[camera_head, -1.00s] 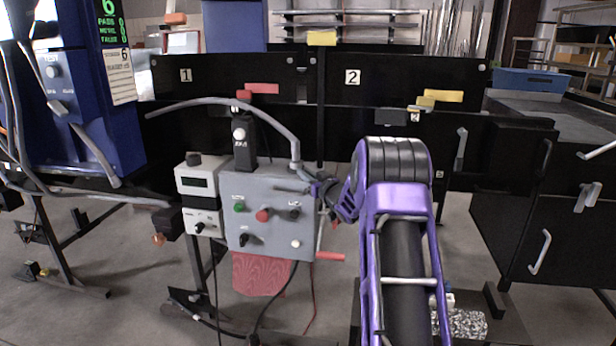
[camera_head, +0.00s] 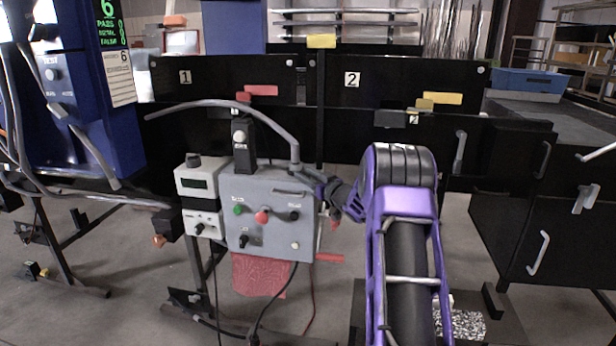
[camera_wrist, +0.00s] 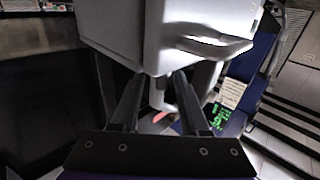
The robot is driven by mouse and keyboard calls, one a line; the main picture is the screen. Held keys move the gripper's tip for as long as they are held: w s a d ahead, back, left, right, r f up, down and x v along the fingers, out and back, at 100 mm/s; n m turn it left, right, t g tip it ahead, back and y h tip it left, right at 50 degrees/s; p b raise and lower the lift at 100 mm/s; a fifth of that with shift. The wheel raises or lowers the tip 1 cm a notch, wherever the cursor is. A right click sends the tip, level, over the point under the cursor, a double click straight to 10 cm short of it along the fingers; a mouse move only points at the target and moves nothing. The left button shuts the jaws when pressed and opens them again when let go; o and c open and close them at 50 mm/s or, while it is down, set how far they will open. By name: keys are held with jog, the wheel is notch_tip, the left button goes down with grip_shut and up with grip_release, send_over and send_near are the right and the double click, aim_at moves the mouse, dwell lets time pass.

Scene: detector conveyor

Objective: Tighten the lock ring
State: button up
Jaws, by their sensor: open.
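I cannot pick out the lock ring with certainty in either view. The grey control box (camera_head: 268,222) stands left of centre in the head view, with a green and a red knob on its front. My gripper (camera_head: 334,212) is at the right side of this box, partly hidden by my purple arm. In the wrist view my gripper (camera_wrist: 155,88) is open, its two dark fingers apart. The pale grey box (camera_wrist: 125,30) with a handle (camera_wrist: 215,47) fills the space just beyond the fingertips. I cannot tell whether they touch it. A small red part (camera_wrist: 160,117) shows between the fingers.
A red bar (camera_head: 328,257) sticks out low at the box's right side. A curved grey tube (camera_head: 225,105) arches over the box. A blue machine (camera_head: 85,100) stands at the left. Black panels (camera_head: 400,80) run behind, and a black cabinet (camera_head: 540,235) is at the right.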

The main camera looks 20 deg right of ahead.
jog(key=shift+s, duration=0.15)
jog(key=v, duration=1.7)
